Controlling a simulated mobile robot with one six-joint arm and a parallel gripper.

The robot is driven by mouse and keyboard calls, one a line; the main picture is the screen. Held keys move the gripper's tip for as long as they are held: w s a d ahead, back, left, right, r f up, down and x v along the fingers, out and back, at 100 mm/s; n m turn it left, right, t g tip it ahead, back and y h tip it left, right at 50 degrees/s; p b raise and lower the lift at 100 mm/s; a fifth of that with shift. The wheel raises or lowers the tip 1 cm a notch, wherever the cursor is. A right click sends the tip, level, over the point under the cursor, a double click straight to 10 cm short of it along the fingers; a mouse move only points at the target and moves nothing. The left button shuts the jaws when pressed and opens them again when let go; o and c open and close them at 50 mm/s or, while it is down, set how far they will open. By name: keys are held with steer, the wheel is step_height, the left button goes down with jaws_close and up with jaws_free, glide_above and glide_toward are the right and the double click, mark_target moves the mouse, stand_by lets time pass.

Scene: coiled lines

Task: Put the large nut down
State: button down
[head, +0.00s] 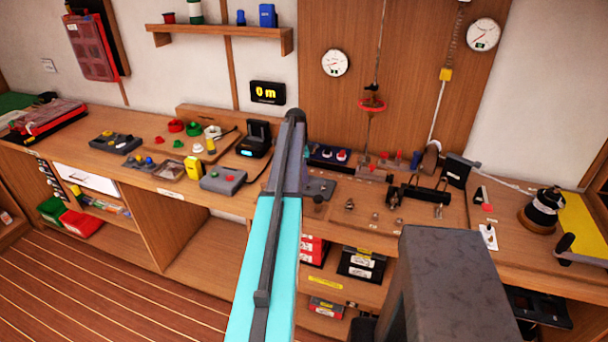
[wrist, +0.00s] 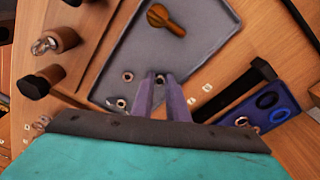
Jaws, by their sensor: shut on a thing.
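My gripper (wrist: 160,80) shows in the wrist view with its two purple fingers over the grey tray (wrist: 205,60). It is shut on a small metal nut (wrist: 160,79), which I take to be the large nut; it is mostly hidden between the fingertips. I cannot tell whether the held nut touches the tray. In the head view my arm hides the gripper; a grey tray (head: 320,187) shows just right of it.
A brass wing-shaped part (wrist: 165,20) lies at the tray's far end. A blue holder (wrist: 262,106) with rings and a black bar stand to the right. Wooden posts with black and metal tops (wrist: 62,38) stand to the left. The tray's middle is bare.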

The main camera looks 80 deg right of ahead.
steer(key=shift+a+f, duration=0.25)
steer(key=shift+f, duration=0.35)
steer(key=c, duration=2)
jaws_free()
steer(key=shift+a, duration=0.1)
steer(key=shift+r, duration=0.6)
steer(key=shift+d+r, duration=0.25)
steer(key=shift+r, duration=0.05)
steer(key=r+b, duration=0.1)
steer(key=r, duration=0.3)
steer(key=w+r+b, duration=0.1)
steer(key=r, duration=0.2)
steer(key=r+b, duration=0.1)
steer(key=r, duration=0.3)
steer(key=shift+w+a+r, duration=0.15)
steer(key=shift+w+r, duration=0.05)
steer(key=shift+r, duration=0.1)
